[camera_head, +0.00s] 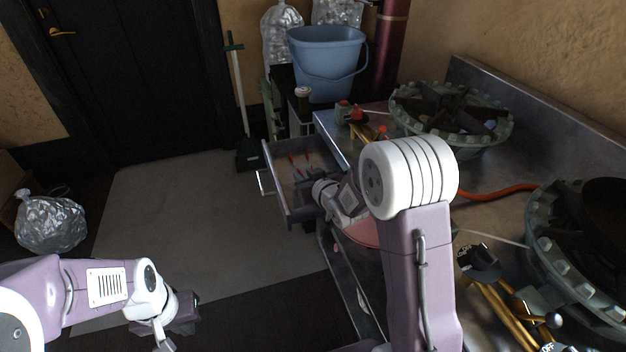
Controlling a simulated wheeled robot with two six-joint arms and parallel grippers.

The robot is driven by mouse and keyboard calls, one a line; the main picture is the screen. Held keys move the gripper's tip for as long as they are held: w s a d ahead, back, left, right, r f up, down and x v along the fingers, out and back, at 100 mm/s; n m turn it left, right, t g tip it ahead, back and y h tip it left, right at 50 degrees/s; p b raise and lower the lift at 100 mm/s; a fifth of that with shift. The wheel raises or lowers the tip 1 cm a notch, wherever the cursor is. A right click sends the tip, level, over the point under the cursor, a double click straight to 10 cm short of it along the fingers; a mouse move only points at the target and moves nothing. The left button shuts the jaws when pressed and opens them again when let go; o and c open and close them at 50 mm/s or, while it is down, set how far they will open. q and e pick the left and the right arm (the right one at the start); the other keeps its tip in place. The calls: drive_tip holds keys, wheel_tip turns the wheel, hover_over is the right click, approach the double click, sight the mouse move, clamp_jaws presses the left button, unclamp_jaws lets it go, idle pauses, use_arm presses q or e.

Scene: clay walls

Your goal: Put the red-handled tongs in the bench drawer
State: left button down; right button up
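The bench drawer (270,168) is pulled out from the metal bench, and its inside is partly visible. Thin red pieces (291,159) that look like the handles of the red-handled tongs show inside the drawer. I cannot tell whether they rest on its floor. My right gripper (300,190) is at the drawer, close to the red pieces, with its wrist over the drawer's near side. Its fingers are too dark and small to tell whether they are open or shut. My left gripper (184,314) is low at the lower left, far from the drawer, and its fingertips are unclear.
The metal bench (328,124) carries green burner rings (450,115) and small red-topped items (357,112). A blue bucket (327,60) stands behind the drawer. A green broom (240,95) leans near the dark door (130,75). The floor (190,210) left of the drawer is clear.

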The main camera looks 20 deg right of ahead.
drive_tip(key=p+v, duration=0.1)
drive_tip(key=v, duration=0.7)
drive_tip(key=shift+s+r+p, duration=0.1)
drive_tip(key=shift+r+p, duration=0.05)
drive_tip(key=shift+p, duration=0.25)
drive_tip(key=shift+s+d, duration=0.1)
drive_tip(key=shift+s, duration=0.3)
drive_tip(key=shift+r, duration=0.15)
